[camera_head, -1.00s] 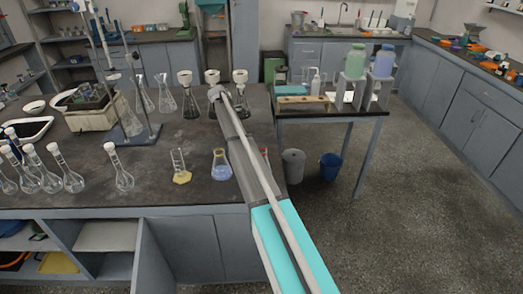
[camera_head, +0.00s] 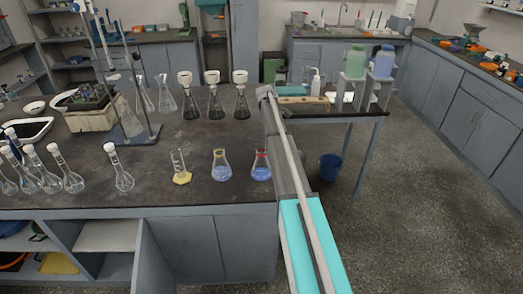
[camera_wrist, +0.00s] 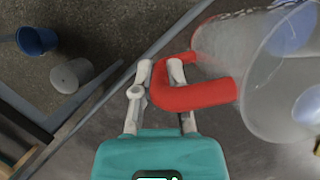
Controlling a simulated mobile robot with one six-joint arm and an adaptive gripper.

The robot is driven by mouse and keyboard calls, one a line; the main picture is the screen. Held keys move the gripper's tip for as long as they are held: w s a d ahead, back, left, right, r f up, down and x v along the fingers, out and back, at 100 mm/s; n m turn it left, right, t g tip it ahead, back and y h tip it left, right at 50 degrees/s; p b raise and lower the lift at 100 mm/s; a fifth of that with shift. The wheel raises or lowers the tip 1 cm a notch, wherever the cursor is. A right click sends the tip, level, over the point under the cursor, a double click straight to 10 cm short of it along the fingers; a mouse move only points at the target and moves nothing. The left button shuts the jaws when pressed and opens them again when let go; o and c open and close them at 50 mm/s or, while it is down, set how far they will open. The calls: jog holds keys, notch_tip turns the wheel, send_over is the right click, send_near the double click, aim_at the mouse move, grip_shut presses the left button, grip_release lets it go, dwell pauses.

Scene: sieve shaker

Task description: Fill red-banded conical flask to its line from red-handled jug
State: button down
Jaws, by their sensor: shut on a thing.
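My gripper (camera_wrist: 160,74) is shut on the red handle (camera_wrist: 205,95) of a clear jug (camera_wrist: 222,42) in the wrist view. The jug's round end is at the right, and blue patches show at or through it; I cannot tell whether they are inside the jug. In the head view my arm hides the gripper and jug. The red-banded conical flask (camera_head: 261,168) stands upright on the dark bench, just left of my arm, with blue liquid in its lower part. Its line is too small to make out.
A yellow-banded flask (camera_head: 221,166) with blue liquid and a yellow-based cylinder (camera_head: 181,168) stand left of it. Several stoppered flasks are further left, and funnel-topped flasks (camera_head: 213,97) behind. A blue bin (camera_head: 330,167) and a grey bin (camera_wrist: 72,76) are on the floor.

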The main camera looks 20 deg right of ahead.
jog(key=shift+s+r, duration=0.1)
jog(key=shift+r, duration=0.05)
jog(key=shift+s+a+r+t+h+p, duration=0.2)
jog(key=shift+r+t+h+p, duration=0.15)
jog(key=shift+r+p, duration=0.25)
jog(key=shift+s+a+r+t+h+p, duration=0.25)
jog(key=shift+r+h+p, duration=0.1)
jog(key=shift+r+p, duration=0.2)
jog(key=shift+s+a+r+m+t+h+p, duration=0.15)
jog(key=shift+s+a+r+t+h+p, duration=0.25)
jog(key=shift+r, duration=0.25)
jog(key=shift+s+a+r+m+t+h+p, duration=0.25)
jog(key=shift+r+t+h+p, duration=0.15)
jog(key=shift+r+h+p, duration=0.2)
jog(key=shift+s+a+r+m+t+h+p, duration=0.1)
jog(key=shift+s+a+r+t+h+p, duration=0.25)
jog(key=shift+r, duration=0.35)
jog(key=r, duration=0.1)
jog(key=a+r+t+h+p, duration=0.1)
jog(key=s+r+p, duration=0.1)
jog(key=shift+a+r+m+h, duration=0.15)
jog(key=shift+r+m+h, duration=0.1)
jog(key=shift+m+h, duration=0.1)
jog(key=shift+s+a+r+t+h, duration=0.2)
jog(key=shift+r+t, duration=0.1)
jog(key=shift+r, duration=0.1)
jog(key=shift+s+a+r+t+h, duration=0.1)
jog(key=shift+r+t+h, duration=0.15)
jog(key=shift+r, duration=0.1)
